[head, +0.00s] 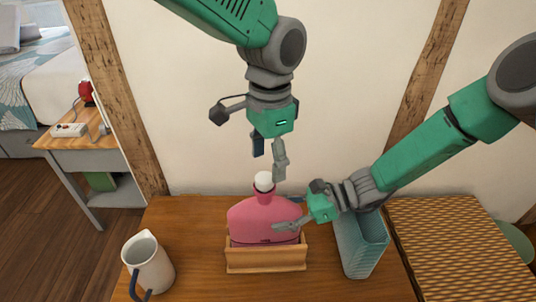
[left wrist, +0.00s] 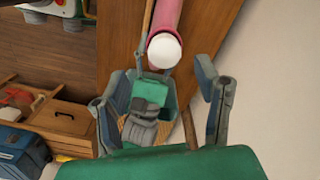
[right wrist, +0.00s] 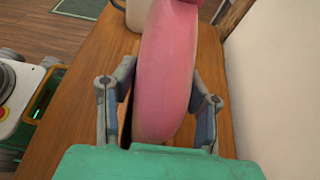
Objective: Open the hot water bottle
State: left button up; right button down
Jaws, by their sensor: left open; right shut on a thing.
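The pink hot water bottle (head: 262,217) stands upright in a low wooden holder (head: 266,258) on the table. Its white cap (head: 264,182) is on the neck and also shows in the left wrist view (left wrist: 165,49). My right gripper (head: 288,217) is shut on the bottle's right side; in the right wrist view the pink body (right wrist: 166,75) lies between its fingers. My left gripper (head: 268,160) is open and empty, pointing down just above the cap. In the left wrist view the cap is beyond its fingertips, apart from them. The bottle's lower part is hidden by the holder.
A white jug (head: 148,264) stands at the table's front left. A light blue ribbed container (head: 364,247) stands right of the bottle, close to my right gripper. A woven-topped surface (head: 450,235) lies farther right. The wall is close behind the table.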

aim_at(265, 177)
pick_arm(q)
notch_tip(265, 177, up, 6)
jog(key=m+y, duration=0.1)
jog(key=m, duration=0.5)
jog(key=f, duration=1.1)
jog(key=shift+w+a+f, duration=0.2)
jog(key=shift+w+a, duration=0.05)
jog(key=shift+a, duration=0.1)
grip_shut()
jog(key=n, duration=0.3)
jog(key=shift+s+r, duration=0.15)
jog(key=shift+r, duration=0.1)
